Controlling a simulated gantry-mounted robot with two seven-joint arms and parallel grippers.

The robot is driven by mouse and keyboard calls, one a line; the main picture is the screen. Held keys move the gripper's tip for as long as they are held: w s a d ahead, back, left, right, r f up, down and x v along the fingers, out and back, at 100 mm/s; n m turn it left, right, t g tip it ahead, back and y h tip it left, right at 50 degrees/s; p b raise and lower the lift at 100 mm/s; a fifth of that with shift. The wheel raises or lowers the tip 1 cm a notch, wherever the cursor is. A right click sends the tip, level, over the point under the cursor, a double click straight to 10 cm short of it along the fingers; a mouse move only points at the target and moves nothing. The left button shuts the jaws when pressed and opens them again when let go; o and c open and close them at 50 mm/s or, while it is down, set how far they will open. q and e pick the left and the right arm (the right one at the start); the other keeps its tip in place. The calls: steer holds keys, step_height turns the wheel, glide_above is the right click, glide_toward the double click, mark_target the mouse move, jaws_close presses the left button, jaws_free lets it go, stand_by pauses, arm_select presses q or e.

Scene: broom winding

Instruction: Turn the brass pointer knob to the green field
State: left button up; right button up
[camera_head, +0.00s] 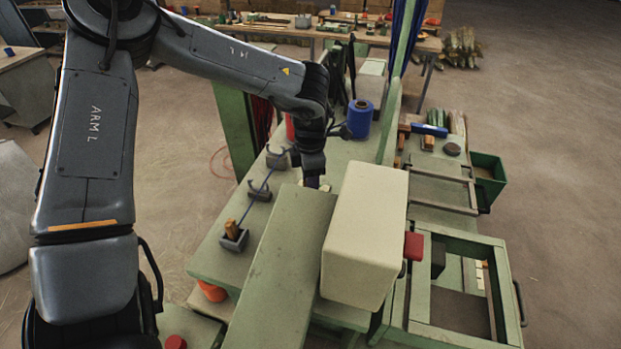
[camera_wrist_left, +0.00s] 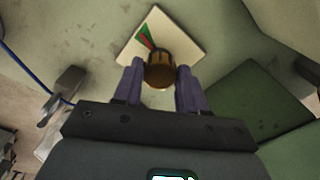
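The brass pointer knob (camera_wrist_left: 160,70) sits on a cream plate (camera_wrist_left: 188,42) in the left wrist view. A green and a red field (camera_wrist_left: 147,38) show on the plate at the knob's upper left; which way the pointer faces I cannot tell. My left gripper (camera_wrist_left: 159,78) is open, with one finger on each side of the knob and small gaps between. In the head view my left gripper (camera_head: 312,172) points down at the green bench behind the long green cover, and the knob is hidden there. My right gripper is not in view.
A large cream box (camera_head: 366,235) and a long green cover (camera_head: 282,270) stand close in front of the gripper. A blue spool (camera_head: 359,118) stands behind it. Grey brackets (camera_head: 260,190) with a blue cord lie to its left. A green frame (camera_head: 460,285) is at right.

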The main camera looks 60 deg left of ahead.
arm_select(q)
steer(key=o, duration=0.3)
steer(key=shift+o, duration=0.2)
step_height(320, 180, up, 11)
steer(key=b, duration=0.1)
stand_by(0.4)
stand_by(0.3)
